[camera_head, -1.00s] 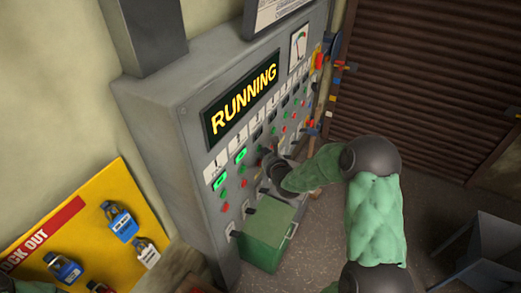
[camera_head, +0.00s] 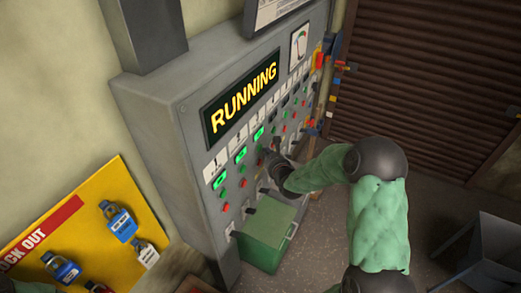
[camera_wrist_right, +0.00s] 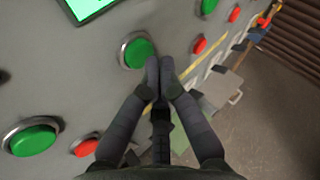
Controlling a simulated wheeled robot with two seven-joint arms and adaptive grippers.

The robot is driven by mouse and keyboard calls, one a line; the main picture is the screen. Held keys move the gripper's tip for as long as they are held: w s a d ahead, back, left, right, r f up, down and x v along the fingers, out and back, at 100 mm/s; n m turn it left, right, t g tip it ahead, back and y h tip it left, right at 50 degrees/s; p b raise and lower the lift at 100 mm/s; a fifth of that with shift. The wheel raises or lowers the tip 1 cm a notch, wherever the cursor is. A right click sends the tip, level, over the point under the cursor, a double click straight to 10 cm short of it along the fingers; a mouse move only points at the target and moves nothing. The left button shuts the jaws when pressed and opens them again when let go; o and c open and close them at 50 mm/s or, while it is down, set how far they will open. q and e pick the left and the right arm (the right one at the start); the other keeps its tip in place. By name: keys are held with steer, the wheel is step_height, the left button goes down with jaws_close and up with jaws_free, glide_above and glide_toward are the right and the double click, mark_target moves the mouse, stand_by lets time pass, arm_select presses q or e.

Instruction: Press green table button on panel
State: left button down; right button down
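The grey control panel (camera_head: 190,84) carries rows of green and red buttons under a display (camera_head: 243,92) reading RUNNING. My right gripper (camera_head: 268,154) is at the panel's button rows. In the right wrist view its two fingers (camera_wrist_right: 160,66) are together and hold nothing. Their tips are at the lower right edge of a green button (camera_wrist_right: 136,51) with a metal ring; I cannot tell whether they touch it. A lit green indicator (camera_wrist_right: 92,5) is above that button. Another green button (camera_wrist_right: 33,139) and a red button (camera_wrist_right: 86,146) are at lower left. My left gripper is not in view.
A green box (camera_head: 266,240) sits below the panel's buttons. A yellow lockout board (camera_head: 85,225) with padlocks is at lower left. A brown shutter (camera_head: 430,85) is at right, and a grey metal stand (camera_head: 495,240) is at lower right. Floor is open between them.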

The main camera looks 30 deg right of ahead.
steer(key=shift+s+d, duration=0.1)
steer(key=shift+s, duration=0.15)
steer(key=shift+s+d+b, duration=0.2)
steer(key=shift+s+d, duration=0.2)
steer(key=shift+s, duration=0.35)
steer(key=shift+s+d+b, duration=0.25)
steer(key=shift+s+d, duration=0.1)
steer(key=shift+s, duration=0.4)
steer(key=shift+s+d+b, duration=0.2)
steer(key=shift+s+d, duration=0.2)
steer(key=shift+s, duration=0.35)
steer(key=shift+f, duration=0.1)
